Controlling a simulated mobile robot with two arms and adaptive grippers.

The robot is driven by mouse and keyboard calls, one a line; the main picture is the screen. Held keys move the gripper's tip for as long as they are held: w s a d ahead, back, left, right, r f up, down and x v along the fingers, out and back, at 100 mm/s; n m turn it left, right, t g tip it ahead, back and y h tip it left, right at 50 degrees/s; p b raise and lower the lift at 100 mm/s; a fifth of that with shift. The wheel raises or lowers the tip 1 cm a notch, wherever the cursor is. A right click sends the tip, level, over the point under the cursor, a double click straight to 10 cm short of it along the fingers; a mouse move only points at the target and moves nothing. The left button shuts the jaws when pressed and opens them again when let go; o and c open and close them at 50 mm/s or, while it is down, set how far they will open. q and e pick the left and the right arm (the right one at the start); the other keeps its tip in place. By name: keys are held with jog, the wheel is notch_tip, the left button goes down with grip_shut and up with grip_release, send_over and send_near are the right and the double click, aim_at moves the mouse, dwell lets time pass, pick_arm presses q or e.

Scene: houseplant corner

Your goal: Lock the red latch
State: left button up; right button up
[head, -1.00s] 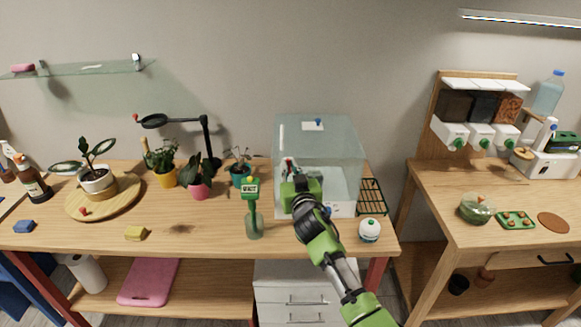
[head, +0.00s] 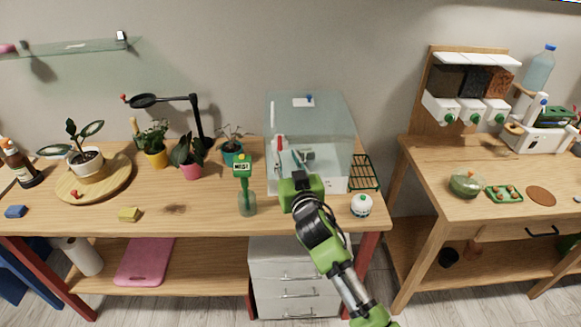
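A clear glass case (head: 338,130) stands on the wooden bench. A small red latch (head: 280,145) shows as a narrow upright piece at the left of its front. My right gripper (head: 295,160) reaches up from below in front of the case, its grey fingers just below and right of the red latch. The fingers look apart, with nothing seen between them. I cannot tell whether a finger touches the latch or the glass. My green wrist hides part of the case's lower front. My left gripper is not in view.
A dark wire rack (head: 364,172) lies beside the case. Potted plants (head: 187,160) stand to the left. The bench front is mostly clear.

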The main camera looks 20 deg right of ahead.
jog(key=s, duration=0.4)
jog(key=shift+a+r, duration=0.15)
jog(key=shift+a, duration=0.05)
jog(key=s+f+n+g+y+b, duration=0.1)
jog(key=s+f+g, duration=0.1)
jog(key=f, duration=1.1)
jog(key=s+f+n+g+b, duration=0.1)
jog(key=s+f+g+b, duration=0.15)
jog(key=f, duration=1.05)
jog(key=s+f+g+b, duration=0.1)
jog(key=s+f+g, duration=0.1)
jog(key=s+f, duration=0.7)
jog(key=s+f+g, duration=0.2)
jog(key=s+f, duration=0.2)
jog(key=f, duration=0.9)
jog(key=s+d+f+g+b, duration=0.1)
jog(key=s+f+g, duration=0.1)
jog(key=s+f, duration=0.5)
jog(key=s+d+f+g+b, duration=0.1)
jog(key=s+f+g, duration=0.2)
jog(key=s+f, duration=0.5)
jog(key=s+d+f+n+g+b, duration=0.1)
jog(key=s+f, duration=0.6)
jog(key=s, duration=1.8)
jog(key=shift+f+g+y+b, duration=0.3)
jog(key=shift+f+g+b, duration=0.15)
jog(key=shift+g, duration=0.5)
